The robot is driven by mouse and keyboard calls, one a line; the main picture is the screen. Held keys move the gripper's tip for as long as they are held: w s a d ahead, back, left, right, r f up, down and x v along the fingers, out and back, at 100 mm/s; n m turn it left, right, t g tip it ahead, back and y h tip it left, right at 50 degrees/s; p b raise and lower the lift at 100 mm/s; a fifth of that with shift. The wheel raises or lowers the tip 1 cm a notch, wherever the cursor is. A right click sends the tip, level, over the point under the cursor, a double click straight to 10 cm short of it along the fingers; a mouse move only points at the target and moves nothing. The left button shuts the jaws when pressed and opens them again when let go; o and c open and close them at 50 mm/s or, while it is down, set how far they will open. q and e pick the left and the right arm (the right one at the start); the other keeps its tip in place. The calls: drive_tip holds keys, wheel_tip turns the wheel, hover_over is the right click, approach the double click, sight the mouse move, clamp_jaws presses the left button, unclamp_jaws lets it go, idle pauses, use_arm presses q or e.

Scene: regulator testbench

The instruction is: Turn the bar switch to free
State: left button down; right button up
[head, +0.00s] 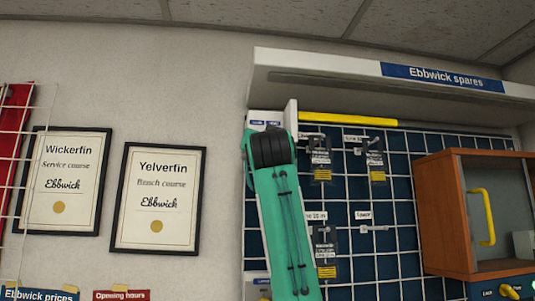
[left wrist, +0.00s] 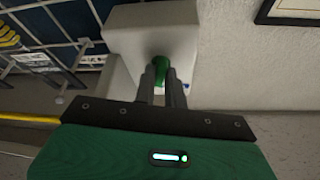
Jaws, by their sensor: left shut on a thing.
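In the left wrist view my left gripper (left wrist: 163,82) is shut on a small green piece (left wrist: 161,64), which looks like the handle of the bar switch. The piece sits in front of a pale box-like housing (left wrist: 125,42). Most of the handle is hidden between the fingers, so I cannot tell its angle. In the head view my green arm covers the handle and the fingers. Only the top of a white panel (head: 257,117) with two small blue labels shows above the arm; their words are too small to read. My right gripper is not in view.
A wire grid with hanging packets (head: 321,160) lies right of my arm, under the Ebbwick spares shelf (head: 300,70). Framed certificates (head: 158,200) hang left.

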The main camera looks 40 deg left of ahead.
use_arm(q)
drive_tip(key=shift+s+a+r+m+t+h+b, duration=0.1)
drive_tip(key=shift+m+t+h+b, duration=0.35)
drive_tip(key=shift+m, duration=0.85)
drive_tip(key=shift+s+r+m+t+h+b, duration=0.1)
drive_tip(key=shift+m+h+b, duration=0.2)
drive_tip(key=shift+m+h, duration=0.75)
drive_tip(key=shift+s+a+m+t+h+b, duration=0.1)
drive_tip(key=shift+m+t+h+b, duration=0.2)
drive_tip(key=shift+m, duration=1.25)
drive_tip(key=c, duration=1.7)
unclamp_jaws()
drive_tip(key=shift+w, duration=0.1)
drive_tip(key=shift+c, duration=0.2)
drive_tip(key=shift+d, duration=0.15)
